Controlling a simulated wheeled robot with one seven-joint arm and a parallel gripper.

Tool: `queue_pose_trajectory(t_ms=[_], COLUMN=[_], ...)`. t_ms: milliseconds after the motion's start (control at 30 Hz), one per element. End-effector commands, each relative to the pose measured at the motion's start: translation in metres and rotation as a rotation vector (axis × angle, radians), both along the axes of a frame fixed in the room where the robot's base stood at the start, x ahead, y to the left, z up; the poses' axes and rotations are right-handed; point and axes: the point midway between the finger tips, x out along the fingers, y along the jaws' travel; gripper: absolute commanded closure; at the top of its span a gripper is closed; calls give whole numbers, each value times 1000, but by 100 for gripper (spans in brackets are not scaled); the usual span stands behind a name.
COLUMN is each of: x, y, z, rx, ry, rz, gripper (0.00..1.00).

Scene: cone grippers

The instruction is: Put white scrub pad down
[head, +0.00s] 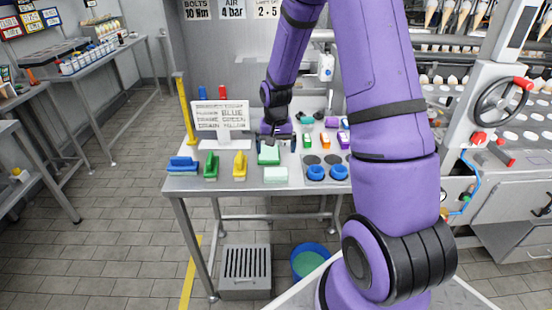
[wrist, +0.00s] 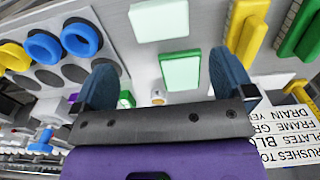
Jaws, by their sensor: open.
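The white scrub pad (head: 276,174), very pale with a faint mint tint, lies flat at the front edge of the steel table; the wrist view also shows it (wrist: 158,19). A green-edged pad with a pale green top (head: 268,156) lies just behind it and shows in the wrist view (wrist: 180,70). The two pads are apart. My gripper (head: 277,141) is open and empty behind the green-edged pad. In the wrist view its two blue-grey fingers (wrist: 167,85) stand wide apart, with nothing between the tips. Its height above the table is hard to tell.
Blue (head: 183,164), green (head: 211,165) and yellow (head: 239,164) brushes lie left of the pads. A sign (head: 219,116) stands behind them. Right is a plate with round holes and blue rings (head: 315,172). Small coloured items stand behind it. A grey crate (head: 245,271) and blue bucket (head: 310,262) are below.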

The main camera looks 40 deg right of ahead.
Motion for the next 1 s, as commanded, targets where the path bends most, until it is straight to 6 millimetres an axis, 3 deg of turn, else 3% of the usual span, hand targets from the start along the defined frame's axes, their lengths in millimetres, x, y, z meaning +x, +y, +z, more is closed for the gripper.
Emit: queue_pose_trajectory(t_ms=[233, 333, 667, 1000], x=[-1, -4, -42, -109], y=[2, 7, 45, 84], z=[21, 40, 145, 231], rx=[-3, -11, -59, -98], ry=[-6, -22, -125, -237], rz=[6, 27, 165, 313], gripper=[0, 0, 0, 0])
